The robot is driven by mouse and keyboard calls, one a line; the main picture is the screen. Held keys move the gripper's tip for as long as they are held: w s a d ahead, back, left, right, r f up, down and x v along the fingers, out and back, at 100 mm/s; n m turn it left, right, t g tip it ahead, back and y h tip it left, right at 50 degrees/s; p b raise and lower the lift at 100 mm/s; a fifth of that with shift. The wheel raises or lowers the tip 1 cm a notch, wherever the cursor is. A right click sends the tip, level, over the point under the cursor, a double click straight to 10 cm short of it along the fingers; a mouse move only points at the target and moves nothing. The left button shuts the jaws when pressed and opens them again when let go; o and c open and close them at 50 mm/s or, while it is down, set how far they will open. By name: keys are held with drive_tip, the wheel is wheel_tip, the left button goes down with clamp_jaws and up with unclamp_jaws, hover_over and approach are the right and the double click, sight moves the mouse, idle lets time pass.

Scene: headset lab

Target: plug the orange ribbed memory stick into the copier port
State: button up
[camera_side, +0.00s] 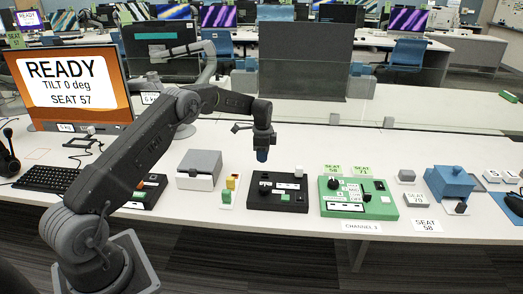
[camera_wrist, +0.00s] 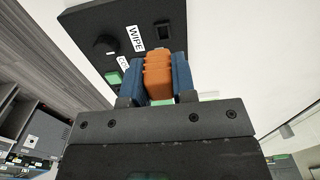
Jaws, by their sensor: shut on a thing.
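My gripper (camera_side: 262,155) hangs above the black box (camera_side: 258,204), blue fingers pointing down. In the wrist view my gripper (camera_wrist: 165,85) is shut on the orange ribbed memory stick (camera_wrist: 158,75), which sits between the two blue fingers. The stick cannot be made out in the side view. In the wrist view the black box (camera_wrist: 85,22) shows a dark square socket (camera_wrist: 163,32), a "WIPE" label (camera_wrist: 136,38), a black knob (camera_wrist: 105,45) and a green button (camera_wrist: 113,78). A second label is partly hidden, reading "CO". The stick appears apart from the box; its far end is hidden.
A green box (camera_side: 385,209) with labels and a black knob stands right of the black box. A small block stand (camera_side: 230,190) and a grey-lidded box (camera_side: 198,170) are on the left. A blue box (camera_side: 450,182) is farther right. A monitor (camera_side: 70,85) reads "READY".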

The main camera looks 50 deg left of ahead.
hover_over(265, 176)
drive_tip(key=shift+w+a+f, duration=0.15)
drive_tip(key=shift+a+f, duration=0.05)
drive_tip(key=shift+f, duration=0.85)
drive_tip(key=shift+w+a+f, duration=0.15)
drive_tip(key=shift+f, duration=0.9)
drive_tip(key=shift+f, duration=1.1)
drive_tip(key=o, duration=1)
wheel_tip(265, 176, up, 13)
drive_tip(key=shift+f, duration=0.2)
drive_tip(key=shift+r, duration=0.65)
